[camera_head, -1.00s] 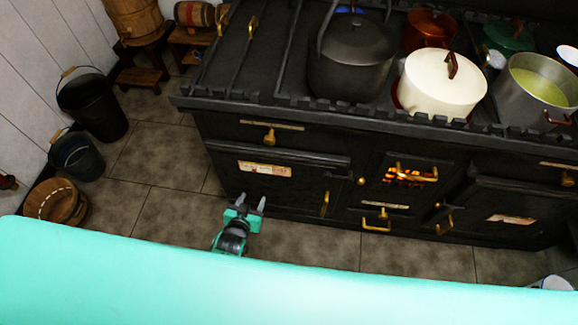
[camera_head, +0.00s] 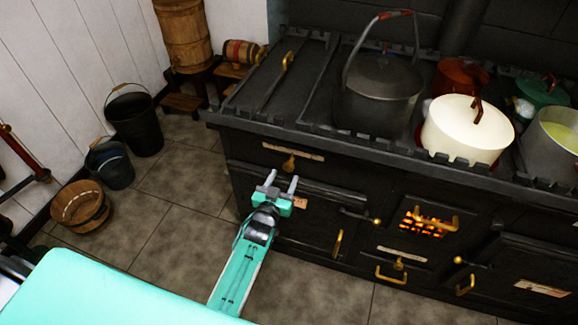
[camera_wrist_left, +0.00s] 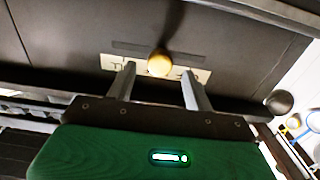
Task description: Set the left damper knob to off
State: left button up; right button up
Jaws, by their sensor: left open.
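The left damper knob (camera_head: 289,163) is a small brass knob on the black stove front, below a pale label plate (camera_head: 293,151). In the left wrist view the round end of the knob (camera_wrist_left: 159,64) stands before the label plate (camera_wrist_left: 198,75), covering part of its lettering, so the setting cannot be read. My left gripper (camera_head: 282,181) is open, its fingers pointing up at the stove front just below the knob. In the wrist view the knob appears between the two fingertips (camera_wrist_left: 158,76); I see no contact. My right gripper is not in view.
The stove's toothed top edge (camera_head: 385,152) juts out above the knob. A black pot (camera_head: 378,92) and a cream pot (camera_head: 465,130) stand on top. Buckets (camera_head: 134,122) and a wooden tub (camera_head: 82,206) stand on the floor at left. Tiled floor before the stove is free.

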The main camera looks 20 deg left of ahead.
aim_at(287, 170)
pick_arm(q)
jog(key=shift+w, duration=2.95)
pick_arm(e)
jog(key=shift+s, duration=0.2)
